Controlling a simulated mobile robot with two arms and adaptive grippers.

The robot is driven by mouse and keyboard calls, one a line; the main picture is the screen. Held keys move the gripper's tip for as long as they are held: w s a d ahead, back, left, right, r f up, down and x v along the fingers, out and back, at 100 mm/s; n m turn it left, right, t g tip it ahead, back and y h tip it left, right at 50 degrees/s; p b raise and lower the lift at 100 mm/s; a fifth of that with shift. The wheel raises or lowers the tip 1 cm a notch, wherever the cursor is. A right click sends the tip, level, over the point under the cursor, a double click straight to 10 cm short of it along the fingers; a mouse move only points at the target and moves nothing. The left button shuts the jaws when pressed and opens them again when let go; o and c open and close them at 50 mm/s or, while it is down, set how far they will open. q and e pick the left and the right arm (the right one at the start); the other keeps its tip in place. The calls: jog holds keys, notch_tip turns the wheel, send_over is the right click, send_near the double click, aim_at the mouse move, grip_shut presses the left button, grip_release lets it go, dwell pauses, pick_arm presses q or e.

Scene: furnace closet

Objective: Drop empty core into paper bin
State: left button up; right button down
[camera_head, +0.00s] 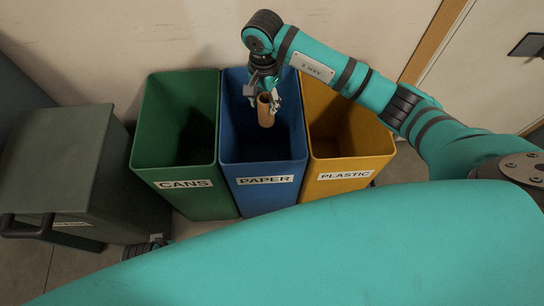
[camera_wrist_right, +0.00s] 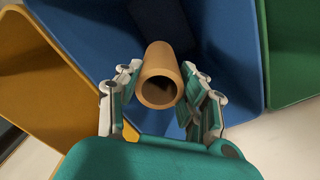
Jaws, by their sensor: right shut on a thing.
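The empty core (camera_head: 265,109) is a short brown cardboard tube. My right gripper (camera_head: 263,98) is shut on it and holds it over the open mouth of the blue paper bin (camera_head: 265,195), labelled PAPER. In the right wrist view the core (camera_wrist_right: 161,78) sits between the two fingers of my right gripper (camera_wrist_right: 162,92), with its hollow end facing the camera. The blue bin's inner walls (camera_wrist_right: 90,35) show behind and around it. Of my left gripper, only a small dark part (camera_head: 147,247) shows at the lower left, so its fingers cannot be made out.
The green CANS bin (camera_head: 198,203) stands left of the blue bin and the yellow PLASTIC bin (camera_head: 345,178) right of it, close together. A dark grey lidded bin (camera_head: 50,160) stands at the far left. A pale wall (camera_head: 170,30) rises behind the bins.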

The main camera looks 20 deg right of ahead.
jog(key=c, duration=0.7)
grip_release()
jog(key=shift+r, duration=0.1)
notch_tip(320, 180, up, 12)
jog(key=shift+f, duration=0.1)
